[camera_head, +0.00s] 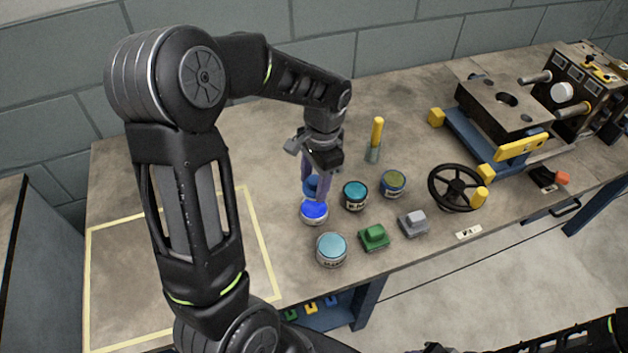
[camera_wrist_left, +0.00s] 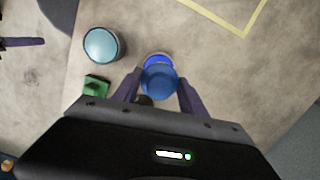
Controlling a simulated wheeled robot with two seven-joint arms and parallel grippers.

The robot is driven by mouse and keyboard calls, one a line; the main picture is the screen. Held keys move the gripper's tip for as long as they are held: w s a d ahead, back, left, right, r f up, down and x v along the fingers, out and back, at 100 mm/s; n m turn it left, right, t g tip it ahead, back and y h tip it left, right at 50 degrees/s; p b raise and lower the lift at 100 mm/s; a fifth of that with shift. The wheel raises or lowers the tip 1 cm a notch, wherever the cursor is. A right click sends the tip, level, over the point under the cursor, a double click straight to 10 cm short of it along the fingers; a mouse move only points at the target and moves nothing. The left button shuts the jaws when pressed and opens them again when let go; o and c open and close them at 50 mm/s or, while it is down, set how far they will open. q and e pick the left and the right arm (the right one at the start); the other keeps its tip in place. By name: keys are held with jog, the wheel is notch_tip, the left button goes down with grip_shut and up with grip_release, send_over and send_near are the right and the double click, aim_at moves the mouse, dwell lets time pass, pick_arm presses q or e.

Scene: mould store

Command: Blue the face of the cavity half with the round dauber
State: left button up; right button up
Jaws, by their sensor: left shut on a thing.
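My left gripper (camera_head: 315,195) is shut on a round blue-topped piece (camera_wrist_left: 160,82), which appears to be the round dauber. It holds the piece just over an open tin of bright blue (camera_head: 313,211); whether they touch cannot be told. The bright blue also shows just past the held piece in the left wrist view (camera_wrist_left: 158,61). A dark grey metal block with a round opening, apparently the cavity half (camera_head: 500,106), lies on a blue stand at the upper right, far from the gripper. My right gripper shows at most as a dark sliver at the bottom edge.
Near the gripper stand a light-blue-topped tin (camera_head: 331,250), a teal tin (camera_head: 355,195), an olive tin (camera_head: 393,183), a green block (camera_head: 374,237) and a grey block (camera_head: 413,223). A yellow-handled tool (camera_head: 377,132) stands behind. A black handwheel (camera_head: 455,188) is right.

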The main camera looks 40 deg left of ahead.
aim_at(312, 209)
pick_arm(q)
jog(key=shift+f+b, duration=2.05)
jog(key=shift+f, duration=0.85)
jog(key=shift+f+b, duration=0.45)
jog(key=shift+f, duration=0.1)
jog(key=shift+r, duration=0.1)
notch_tip(312, 209, up, 7)
jog(key=p, duration=0.5)
jog(key=shift+p, duration=0.4)
dwell(0.6)
